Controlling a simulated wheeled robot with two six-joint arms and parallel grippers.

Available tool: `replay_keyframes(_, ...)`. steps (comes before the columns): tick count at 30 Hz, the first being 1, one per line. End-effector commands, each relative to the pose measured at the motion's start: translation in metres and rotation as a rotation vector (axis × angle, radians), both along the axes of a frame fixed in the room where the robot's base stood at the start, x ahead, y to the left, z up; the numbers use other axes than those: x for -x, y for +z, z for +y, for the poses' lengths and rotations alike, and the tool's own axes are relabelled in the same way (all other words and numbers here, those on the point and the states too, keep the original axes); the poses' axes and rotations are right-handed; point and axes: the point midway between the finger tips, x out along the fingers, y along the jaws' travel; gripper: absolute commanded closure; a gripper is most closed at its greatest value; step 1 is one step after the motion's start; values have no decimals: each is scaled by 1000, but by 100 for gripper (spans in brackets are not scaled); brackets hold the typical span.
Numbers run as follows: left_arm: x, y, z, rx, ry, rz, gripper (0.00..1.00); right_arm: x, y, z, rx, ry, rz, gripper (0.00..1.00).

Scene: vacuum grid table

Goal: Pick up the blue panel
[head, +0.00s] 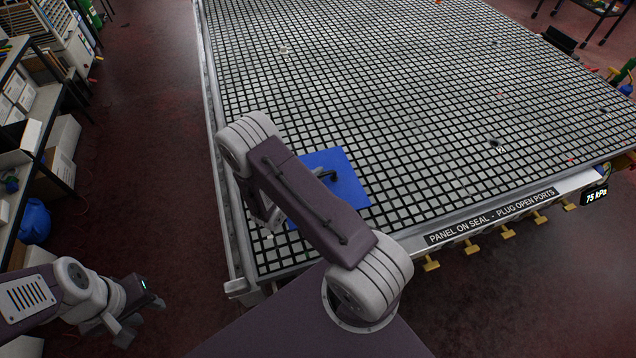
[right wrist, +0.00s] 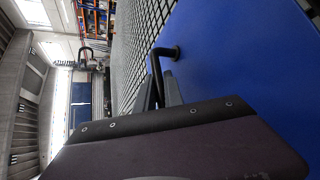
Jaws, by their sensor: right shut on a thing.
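The blue panel (head: 348,188) is on the gridded table near its front left corner, partly hidden by my right arm. It has a black bar handle (head: 331,173) on top. In the right wrist view the panel (right wrist: 245,70) fills the right side, and its handle (right wrist: 166,52) runs down between the fingers. My right gripper (right wrist: 162,92) is shut on this handle; its fingers are mostly hidden in the head view. I cannot tell if the panel touches the table. My left gripper (head: 142,321) hangs empty over the floor at lower left, its fingers apart.
The gridded vacuum table (head: 430,110) is mostly bare beyond the panel, with a few small fittings on it. Yellow valves (head: 471,246) and a pressure display (head: 595,196) line its front edge. Shelves with boxes (head: 60,150) stand at the left, across open floor.

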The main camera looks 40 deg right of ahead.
Motion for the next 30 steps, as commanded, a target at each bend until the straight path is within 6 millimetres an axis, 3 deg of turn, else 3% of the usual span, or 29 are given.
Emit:
replay_keyframes(8, 0, -1, 0, 0, 0, 0, 64, -1, 4, 0, 1, 0, -3, 100)
replay_keyframes(17, 0, -10, 0, 0, 0, 0, 64, 0, 43, -1, 1, 0, -6, 100)
replay_keyframes(27, 0, -28, 0, 0, 0, 0, 64, 56, 81, -45, 2, -5, -3, 100)
replay_keyframes(30, 0, 4, 0, 0, 0, 0, 64, 66, 101, -53, 5, -4, 7, 100)
